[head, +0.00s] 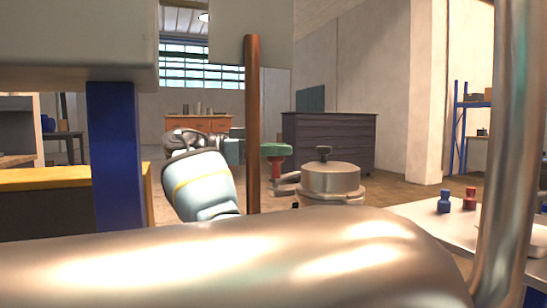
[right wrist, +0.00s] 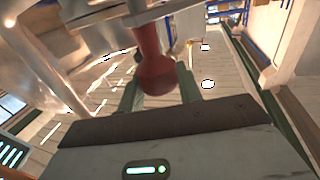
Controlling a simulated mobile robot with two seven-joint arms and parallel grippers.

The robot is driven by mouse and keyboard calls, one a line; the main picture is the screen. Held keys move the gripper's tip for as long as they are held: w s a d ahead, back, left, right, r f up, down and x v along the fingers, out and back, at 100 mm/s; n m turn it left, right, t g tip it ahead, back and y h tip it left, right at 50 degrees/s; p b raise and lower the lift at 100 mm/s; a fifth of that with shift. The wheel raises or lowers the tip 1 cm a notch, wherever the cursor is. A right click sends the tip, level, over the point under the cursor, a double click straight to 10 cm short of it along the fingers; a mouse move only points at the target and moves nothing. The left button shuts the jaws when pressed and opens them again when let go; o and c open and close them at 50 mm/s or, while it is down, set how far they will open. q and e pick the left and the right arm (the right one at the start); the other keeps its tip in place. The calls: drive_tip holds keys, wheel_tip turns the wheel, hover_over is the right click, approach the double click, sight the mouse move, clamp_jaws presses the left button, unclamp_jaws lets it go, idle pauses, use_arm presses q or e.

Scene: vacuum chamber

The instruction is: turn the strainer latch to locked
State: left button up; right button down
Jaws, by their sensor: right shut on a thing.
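The strainer (head: 331,179) is a round metal pot with a flat lid and a dark knob, right of the middle in the head view. A red handle (head: 278,167), which looks like its latch, stands just left of the pot. My right gripper (head: 276,150) reaches in from the left behind a copper pipe, its green fingers shut on the top of the red handle. In the right wrist view the red handle (right wrist: 156,72) has a rounded end between the two green fingers. How the handle joins the strainer is unclear. My left gripper is not in view.
A vertical copper pipe (head: 252,125) stands before my right arm. A large shiny metal cylinder (head: 230,265) fills the foreground, with a vertical metal pipe (head: 512,140) at right. A pale table (head: 425,213) holds a blue piece (head: 444,202) and a red piece (head: 469,199).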

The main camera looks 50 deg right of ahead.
idle(0.3)
drive_tip(key=c, duration=1)
unclamp_jaws()
drive_tip(key=shift+o, duration=0.2)
